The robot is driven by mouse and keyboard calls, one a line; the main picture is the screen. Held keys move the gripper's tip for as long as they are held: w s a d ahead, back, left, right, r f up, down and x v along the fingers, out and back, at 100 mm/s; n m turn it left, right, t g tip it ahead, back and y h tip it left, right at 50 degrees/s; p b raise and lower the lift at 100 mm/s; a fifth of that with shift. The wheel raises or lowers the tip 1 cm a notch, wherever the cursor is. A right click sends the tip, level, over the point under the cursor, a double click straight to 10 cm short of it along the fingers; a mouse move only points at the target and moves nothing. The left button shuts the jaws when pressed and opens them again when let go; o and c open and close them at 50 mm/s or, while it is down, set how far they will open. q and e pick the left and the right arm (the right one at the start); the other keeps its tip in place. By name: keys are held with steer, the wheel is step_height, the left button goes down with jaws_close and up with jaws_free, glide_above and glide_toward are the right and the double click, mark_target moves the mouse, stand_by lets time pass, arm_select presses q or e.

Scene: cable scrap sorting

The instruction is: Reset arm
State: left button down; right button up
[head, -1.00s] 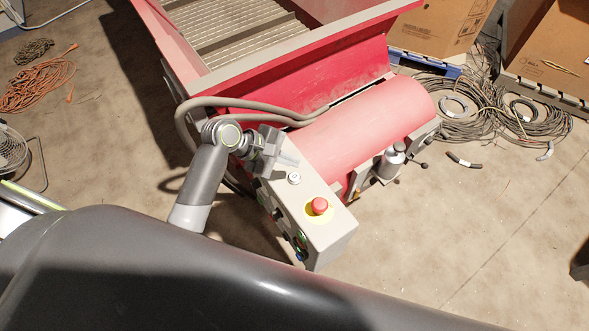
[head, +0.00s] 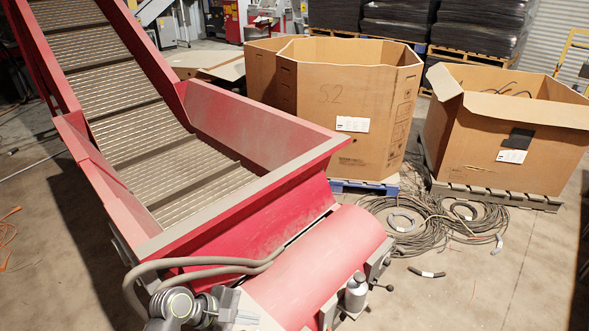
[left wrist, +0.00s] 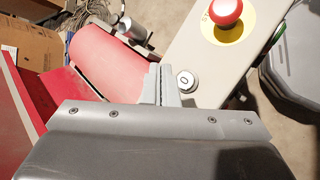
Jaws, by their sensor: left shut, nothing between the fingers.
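My left gripper (head: 240,314) is at the bottom of the head view, beside the red conveyor machine (head: 235,205). In the left wrist view its fingers (left wrist: 162,78) are together with nothing between them. They are over or close to the grey control box (left wrist: 215,60), which has a red stop button (left wrist: 226,10) on a yellow ring and a small round white-rimmed switch (left wrist: 186,80). I cannot tell whether the fingertips touch the box. Most of the box is out of the head view. My right gripper is not in view.
Two large cardboard boxes (head: 345,100) (head: 500,135) stand on pallets at the back right. Cable coils (head: 430,225) and a short black cable piece (head: 427,272) lie on the floor. A grey hose (head: 200,262) curves close above my left wrist. Floor at the lower right is clear.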

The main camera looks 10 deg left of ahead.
arm_select(q)
steer(key=s+a+m+y, duration=0.5)
steer(key=s+a+m, duration=0.25)
steer(key=s, duration=0.45)
steer(key=s+a+m+y, duration=0.5)
steer(key=s+a+m, duration=0.25)
steer(key=s, duration=0.35)
step_height(320, 180, down, 24)
steer(key=a+r+n+g, duration=0.1)
steer(key=a+g, duration=0.1)
steer(key=s+d+f+g, duration=0.1)
steer(key=s+f, duration=1.4)
steer(key=f, duration=0.2)
steer(key=shift+h, duration=0.4)
